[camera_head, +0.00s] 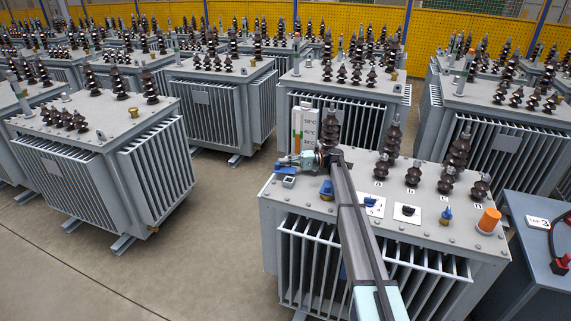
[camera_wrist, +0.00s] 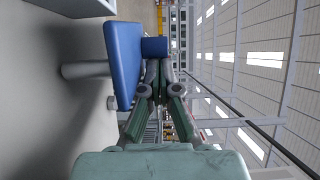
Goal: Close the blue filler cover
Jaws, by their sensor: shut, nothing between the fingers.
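The blue filler cover (camera_wrist: 124,65) is large in the wrist view, a flat blue plate seen nearly edge-on with a blue rounded block (camera_wrist: 155,47) at its side. It lies across the end of a grey neck (camera_wrist: 85,70); I cannot tell whether it seats fully. My gripper (camera_wrist: 159,85) is shut and empty, its tips close beside the blue parts; contact is unclear. In the head view my gripper (camera_head: 291,161) is low over the far left of the transformer's top (camera_head: 330,210).
On the transformer top, a blue fitting (camera_head: 326,190), two blue knobs (camera_head: 370,201) (camera_head: 446,215), an orange cap (camera_head: 489,220) and tall brown bushings (camera_head: 457,152) stand near my arm. A white gauge plate (camera_head: 304,127) is behind the gripper. Open floor (camera_head: 200,250) lies left.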

